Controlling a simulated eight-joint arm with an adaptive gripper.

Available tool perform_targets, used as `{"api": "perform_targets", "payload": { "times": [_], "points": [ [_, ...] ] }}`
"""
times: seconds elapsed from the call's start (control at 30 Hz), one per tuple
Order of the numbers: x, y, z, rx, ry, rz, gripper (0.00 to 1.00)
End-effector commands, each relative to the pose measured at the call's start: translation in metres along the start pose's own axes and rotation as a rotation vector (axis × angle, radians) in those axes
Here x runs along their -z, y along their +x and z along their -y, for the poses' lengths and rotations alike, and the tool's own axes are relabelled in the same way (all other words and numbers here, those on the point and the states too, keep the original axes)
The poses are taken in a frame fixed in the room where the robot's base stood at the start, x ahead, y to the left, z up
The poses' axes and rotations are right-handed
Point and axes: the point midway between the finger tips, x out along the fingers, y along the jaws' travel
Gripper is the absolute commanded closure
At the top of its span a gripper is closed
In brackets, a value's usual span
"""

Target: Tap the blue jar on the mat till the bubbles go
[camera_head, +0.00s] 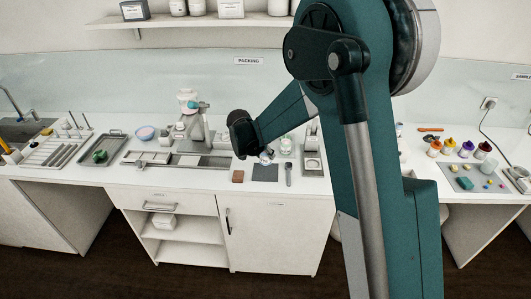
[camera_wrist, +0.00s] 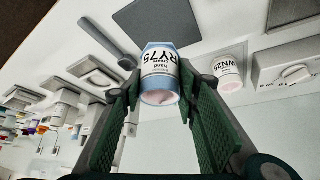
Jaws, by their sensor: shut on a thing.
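The blue jar (camera_wrist: 160,75) has a white label reading "RY75" and shows an open-looking pinkish end toward the wrist camera. My gripper (camera_wrist: 157,84) is shut on it, with a green finger on each side. In the head view the jar (camera_head: 266,156) is small beneath my dark wrist, by the back edge of the mat. The mat (camera_head: 265,173) is a flat dark grey square on the counter; it also shows in the wrist view (camera_wrist: 185,20). I cannot tell whether the jar touches the mat or hangs above it. Bubbles cannot be made out.
A white jar (camera_wrist: 228,73) labelled "WN25" stands beside the held jar. A scale-like device (camera_head: 312,163) stands further right. Bare counter lies in front of the mat.

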Motion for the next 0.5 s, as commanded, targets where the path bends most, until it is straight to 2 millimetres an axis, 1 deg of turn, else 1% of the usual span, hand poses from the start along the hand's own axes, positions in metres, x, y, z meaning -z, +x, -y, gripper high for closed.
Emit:
{"api": "perform_targets", "payload": {
  "times": [0.3,0.5],
  "points": [
    [-0.012,0.018,0.0,0.0,0.0,0.0,0.82],
    [-0.017,0.027,0.0,0.0,0.0,0.0,0.82]
  ]
}}
